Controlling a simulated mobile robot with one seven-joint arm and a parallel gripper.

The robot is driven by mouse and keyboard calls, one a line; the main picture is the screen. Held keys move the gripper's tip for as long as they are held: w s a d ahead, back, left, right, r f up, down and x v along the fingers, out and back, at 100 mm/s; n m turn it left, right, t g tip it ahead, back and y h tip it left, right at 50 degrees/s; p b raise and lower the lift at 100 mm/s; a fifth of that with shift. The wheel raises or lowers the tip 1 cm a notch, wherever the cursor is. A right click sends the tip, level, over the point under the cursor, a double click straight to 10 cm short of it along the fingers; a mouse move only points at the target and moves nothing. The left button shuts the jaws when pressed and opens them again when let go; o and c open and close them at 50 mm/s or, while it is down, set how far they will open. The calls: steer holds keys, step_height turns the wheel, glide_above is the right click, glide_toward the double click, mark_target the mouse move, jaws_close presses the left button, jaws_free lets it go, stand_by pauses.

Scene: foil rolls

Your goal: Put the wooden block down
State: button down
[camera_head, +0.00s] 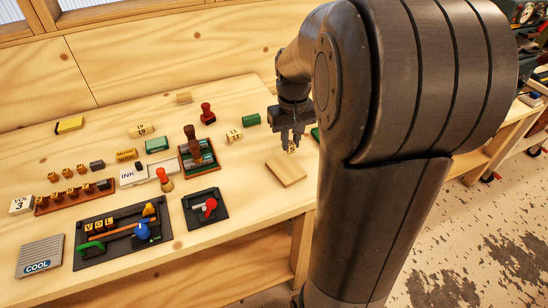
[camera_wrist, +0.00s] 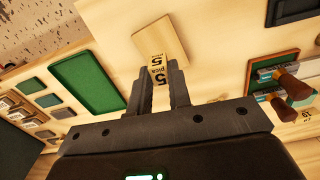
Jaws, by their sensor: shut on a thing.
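My gripper (camera_head: 291,142) is at the right part of the bench, and its two fingers also show in the wrist view (camera_wrist: 163,84). It is shut on a small wooden block (camera_wrist: 158,71) with black lettering that reads like "5 pica". The block also shows as a small pale yellow piece under the fingers in the head view (camera_head: 292,150). A flat square wooden board (camera_head: 286,173) lies on the bench close to the gripper, just beyond the fingertips in the wrist view (camera_wrist: 160,40). I cannot tell whether the block touches any surface.
A stamp tray (camera_head: 187,166), a dark tray with a red piece (camera_head: 192,218) and a larger dark tray (camera_head: 90,258) lie to the left. A green block (camera_head: 250,120) stands near the gripper. A green pad (camera_wrist: 88,82) is left in the wrist view. Bare bench surrounds the board.

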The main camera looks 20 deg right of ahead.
steer(key=s+d+r, duration=0.1)
steer(key=s+d, duration=0.4)
steer(key=d, duration=0.3)
glide_above(286, 168)
steer(key=shift+n, duration=0.3)
step_height(286, 168, down, 7)
steer(key=shift+r, duration=0.15)
steer(key=shift+f, duration=2.05)
steer(key=shift+f, duration=0.15)
steer(key=c, duration=1.3)
jaws_free()
steer(key=shift+c, duration=0.2)
